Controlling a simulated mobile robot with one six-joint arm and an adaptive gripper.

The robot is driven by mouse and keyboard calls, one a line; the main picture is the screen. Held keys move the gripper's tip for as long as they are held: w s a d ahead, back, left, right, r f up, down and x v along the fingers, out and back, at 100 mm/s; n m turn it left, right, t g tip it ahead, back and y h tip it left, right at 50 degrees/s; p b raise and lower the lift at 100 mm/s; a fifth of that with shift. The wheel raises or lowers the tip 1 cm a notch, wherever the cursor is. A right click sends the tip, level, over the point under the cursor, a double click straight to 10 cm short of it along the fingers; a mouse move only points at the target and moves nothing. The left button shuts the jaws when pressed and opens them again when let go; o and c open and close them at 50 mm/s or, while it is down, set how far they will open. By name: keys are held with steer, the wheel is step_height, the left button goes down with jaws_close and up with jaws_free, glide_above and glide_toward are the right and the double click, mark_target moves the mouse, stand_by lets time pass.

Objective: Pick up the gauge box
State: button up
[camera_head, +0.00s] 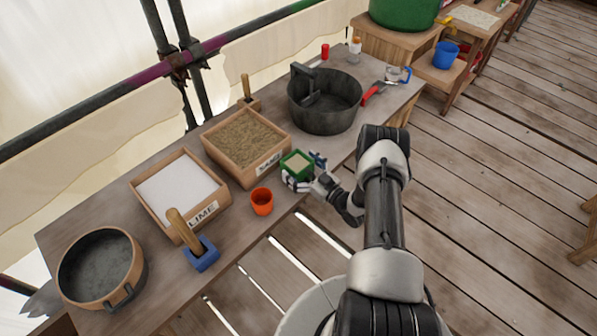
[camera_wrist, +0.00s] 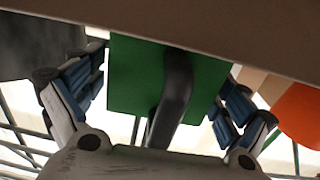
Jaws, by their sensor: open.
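The gauge box is a small green box (camera_head: 299,175) with a pale top, near the front edge of the workbench in the head view. In the wrist view its green face (camera_wrist: 135,75) fills the middle, with a dark handle (camera_wrist: 176,90) running down from it toward my palm. My gripper (camera_head: 304,172) is open, with one finger at each side of the box. In the wrist view the blue-padded fingers (camera_wrist: 160,88) are close to the box's two side edges. I cannot tell whether either pad touches it.
An orange cup (camera_head: 262,201) stands left of the box. The sand tray (camera_head: 277,163) is just behind it, with the lime tray (camera_head: 145,197) farther left. A dark pot (camera_head: 325,122) stands to the right, with a red-handled tool (camera_head: 372,94). A blue-based wooden-handled tool (camera_head: 202,256) is nearer.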

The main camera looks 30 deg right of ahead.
steer(key=shift+w, duration=0.2)
steer(key=shift+c, duration=0.5)
steer(key=c, duration=1.1)
steer(key=shift+r, duration=0.15)
